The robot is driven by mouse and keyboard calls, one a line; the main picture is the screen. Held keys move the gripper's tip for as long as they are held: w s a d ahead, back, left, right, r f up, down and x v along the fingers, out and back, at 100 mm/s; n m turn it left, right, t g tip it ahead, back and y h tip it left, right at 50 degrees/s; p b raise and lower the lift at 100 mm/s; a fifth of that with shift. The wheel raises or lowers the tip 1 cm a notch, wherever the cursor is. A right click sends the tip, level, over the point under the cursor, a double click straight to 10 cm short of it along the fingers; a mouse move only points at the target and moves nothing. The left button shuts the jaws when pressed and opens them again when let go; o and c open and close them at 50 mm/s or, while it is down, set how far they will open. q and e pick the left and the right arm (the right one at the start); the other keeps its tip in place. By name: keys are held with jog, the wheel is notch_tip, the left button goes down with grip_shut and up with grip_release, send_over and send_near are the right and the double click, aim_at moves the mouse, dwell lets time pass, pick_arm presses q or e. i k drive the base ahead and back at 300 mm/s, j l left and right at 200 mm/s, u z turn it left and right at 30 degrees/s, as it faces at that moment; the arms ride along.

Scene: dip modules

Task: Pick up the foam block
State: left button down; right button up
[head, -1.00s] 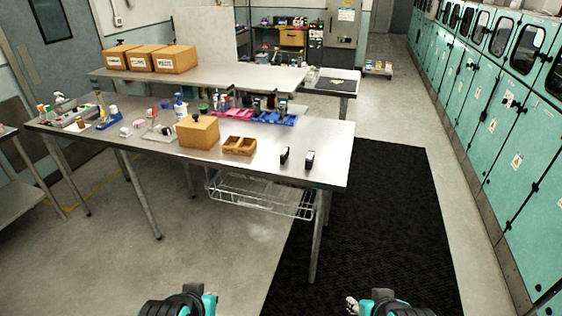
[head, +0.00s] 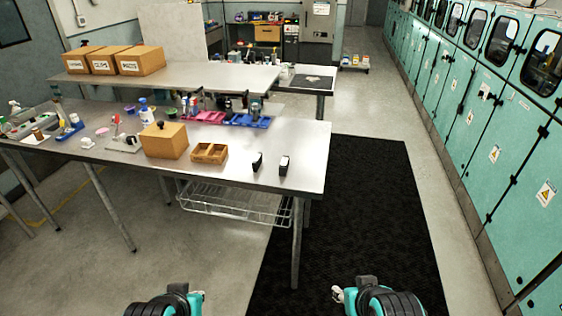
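I cannot make out for sure which thing is the foam block; no piece in the head view is clearly foam. Two small dark upright pieces with pale faces, the left one (head: 257,162) and the right one (head: 284,165), stand near the front right of the steel table (head: 308,150). My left gripper (head: 199,296) and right gripper (head: 338,294) are low in the view, well short of the table. Both are small and partly hidden by my arms, so their finger opening does not show. Nothing shows in either.
A brown box (head: 165,141) and a divided wooden tray (head: 209,153) stand left of the dark pieces. Blue bins (head: 247,121) and bottles stand behind. A wire basket (head: 235,203) hangs below the table. A black mat (head: 350,220) and teal cabinets (head: 490,150) lie right.

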aim_at(283, 164)
jog(key=i+l, duration=0.25)
jog(key=i, duration=0.2)
jog(key=i+l+z, duration=0.1)
jog(key=i+l, duration=0.15)
jog(key=i, duration=0.2)
jog(key=i+l+z, duration=0.1)
jog(key=i, duration=0.35)
jog(key=i+l, duration=0.3)
jog(key=i, duration=0.15)
